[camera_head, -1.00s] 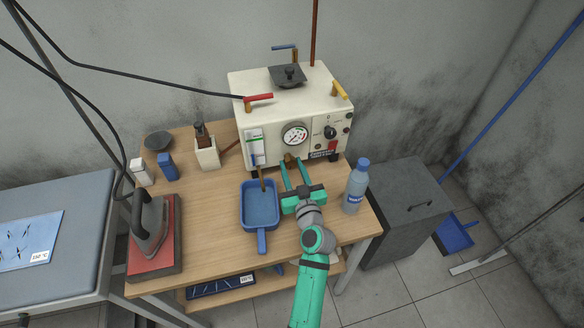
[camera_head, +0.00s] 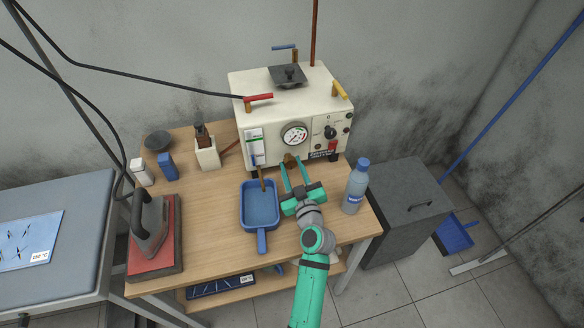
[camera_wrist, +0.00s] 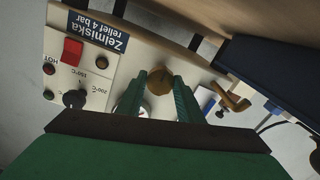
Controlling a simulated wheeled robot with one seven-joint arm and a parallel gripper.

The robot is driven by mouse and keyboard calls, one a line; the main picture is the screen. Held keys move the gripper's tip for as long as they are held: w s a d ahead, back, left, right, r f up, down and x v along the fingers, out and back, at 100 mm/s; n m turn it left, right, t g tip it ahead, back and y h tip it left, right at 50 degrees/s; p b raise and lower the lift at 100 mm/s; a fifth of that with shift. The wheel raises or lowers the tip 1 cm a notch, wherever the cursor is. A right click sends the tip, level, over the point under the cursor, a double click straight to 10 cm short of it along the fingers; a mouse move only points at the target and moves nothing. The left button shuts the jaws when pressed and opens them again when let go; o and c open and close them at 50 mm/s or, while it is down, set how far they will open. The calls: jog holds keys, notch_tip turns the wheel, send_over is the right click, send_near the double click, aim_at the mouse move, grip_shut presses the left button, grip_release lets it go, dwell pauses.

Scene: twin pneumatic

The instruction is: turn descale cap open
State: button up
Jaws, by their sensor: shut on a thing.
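The descale cap, a round brass-brown knob (camera_head: 290,158), sits low on the front of the cream boiler (camera_head: 262,137). In the wrist view the cap (camera_wrist: 159,82) lies between the tips of the two green fingers. My gripper (camera_head: 291,164) reaches it from the front and is shut on it; in the wrist view the gripper (camera_wrist: 160,80) has one finger on each side of the cap. The fingers hide part of the cap's sides. A brass drain spout (camera_wrist: 232,98) is beside it, above the blue tray (camera_head: 243,212).
A water bottle (camera_head: 355,187) stands close to the right of my gripper. An iron (camera_head: 150,228) on a red pad and several small containers are at the left. The boiler front carries a gauge (camera_head: 295,134) and a red switch (camera_head: 332,146).

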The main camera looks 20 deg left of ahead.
jog(key=o, duration=1.1)
jog(key=shift+a, duration=0.1)
jog(key=shift+c, duration=0.2)
jog(key=shift+s, duration=0.1)
jog(key=v, duration=1)
jog(key=shift+s+d, duration=0.3)
